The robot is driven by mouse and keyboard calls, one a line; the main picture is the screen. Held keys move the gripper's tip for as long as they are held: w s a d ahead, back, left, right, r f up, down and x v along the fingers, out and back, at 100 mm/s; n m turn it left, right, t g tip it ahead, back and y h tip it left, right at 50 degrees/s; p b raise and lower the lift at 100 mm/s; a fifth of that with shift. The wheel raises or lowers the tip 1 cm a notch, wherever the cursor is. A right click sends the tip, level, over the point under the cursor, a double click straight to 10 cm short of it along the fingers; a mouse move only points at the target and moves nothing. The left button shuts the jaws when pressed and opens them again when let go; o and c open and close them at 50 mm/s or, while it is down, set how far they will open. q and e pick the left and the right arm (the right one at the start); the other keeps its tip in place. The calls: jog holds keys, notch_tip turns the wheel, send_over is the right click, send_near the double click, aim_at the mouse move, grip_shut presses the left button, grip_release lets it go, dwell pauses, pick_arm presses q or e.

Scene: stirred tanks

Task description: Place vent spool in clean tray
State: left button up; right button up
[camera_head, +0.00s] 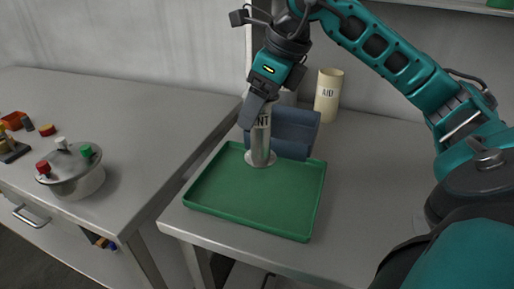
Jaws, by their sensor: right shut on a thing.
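The vent spool (260,147) is a pale metal cylinder with a wide round flange at its lower end and dark lettering ending in "NT". My right gripper (260,108) is shut on its upper part and holds it upright. The clean tray (250,207) is green, shallow and empty on its bare floor. The spool's flange shows over the tray's far part; I cannot tell whether it touches the tray floor. My left gripper is not in view.
A blue-grey block or holder (294,133) stands just behind the tray. A cream cylinder marked "AID" (328,96) stands behind it. On the left bench a steel pot (72,170) has red, white and green caps. A gap separates the benches.

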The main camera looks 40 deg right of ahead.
aim_at(278, 97)
jog(key=shift+f+b, duration=0.9)
jog(key=shift+f, duration=2.75)
jog(key=o, duration=1.2)
jog(key=shift+c, duration=0.2)
jog(key=shift+r, duration=0.25)
jog(key=p+v, duration=0.2)
jog(key=v, duration=0.9)
jog(key=shift+s+d+r, duration=0.1)
jog(key=shift+s+r, duration=0.1)
jog(key=shift+r, duration=0.15)
